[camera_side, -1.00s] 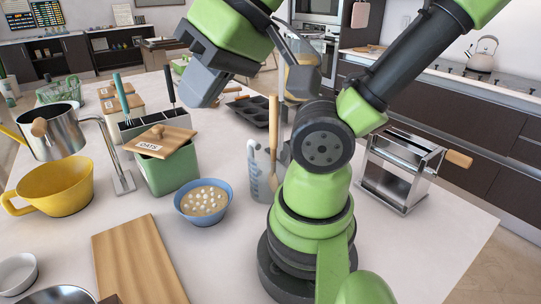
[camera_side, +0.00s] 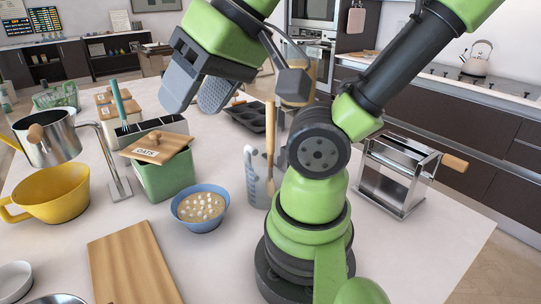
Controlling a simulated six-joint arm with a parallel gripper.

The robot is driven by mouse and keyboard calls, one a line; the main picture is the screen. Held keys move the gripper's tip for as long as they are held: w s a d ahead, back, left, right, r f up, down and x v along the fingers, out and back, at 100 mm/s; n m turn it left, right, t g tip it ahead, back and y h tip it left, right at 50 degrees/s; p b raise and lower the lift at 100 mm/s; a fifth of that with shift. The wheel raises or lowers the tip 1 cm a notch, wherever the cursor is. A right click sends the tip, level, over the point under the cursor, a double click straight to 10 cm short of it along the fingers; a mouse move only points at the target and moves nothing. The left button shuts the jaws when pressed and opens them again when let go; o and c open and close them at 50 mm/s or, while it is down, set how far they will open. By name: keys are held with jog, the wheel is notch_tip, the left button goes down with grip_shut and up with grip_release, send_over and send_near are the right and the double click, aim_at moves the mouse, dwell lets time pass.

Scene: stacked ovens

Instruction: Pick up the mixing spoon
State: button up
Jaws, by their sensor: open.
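A long light wooden handle (camera_side: 270,135), likely the mixing spoon, stands upright in a clear measuring jug (camera_side: 252,180) right of the middle, close to my arm's base. The part inside the jug is only partly seen, so I cannot tell its shape for certain. My gripper (camera_side: 195,98) is open and empty, with two grey fingers pointing down. In the picture it hangs to the left of the wooden handle and higher, above the utensil holder, apart from both.
A grey utensil holder (camera_side: 160,128) with a teal-handled tool and a green oats box (camera_side: 165,180) stand left of the jug. A blue bowl (camera_side: 200,222) sits in front. A pasta machine (camera_side: 390,180) stands right. A cutting board (camera_side: 130,265) lies front left.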

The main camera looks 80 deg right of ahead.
jog(key=d+f+m+g+h, duration=0.2)
jog(key=d+m+g+h, duration=0.2)
jog(key=d+m, duration=0.45)
jog(key=m+g+h, duration=0.1)
jog(key=m+g, duration=0.4)
jog(key=m, duration=0.6)
send_over(267, 106)
jog(key=w+a, duration=0.2)
jog(key=a, duration=0.1)
jog(key=shift+m+g+h, duration=0.25)
jog(key=shift+g+h, duration=0.05)
jog(key=x, duration=1)
jog(key=shift+s+d, duration=0.15)
jog(key=shift+d, duration=0.15)
jog(key=shift+c, duration=0.5)
grip_shut()
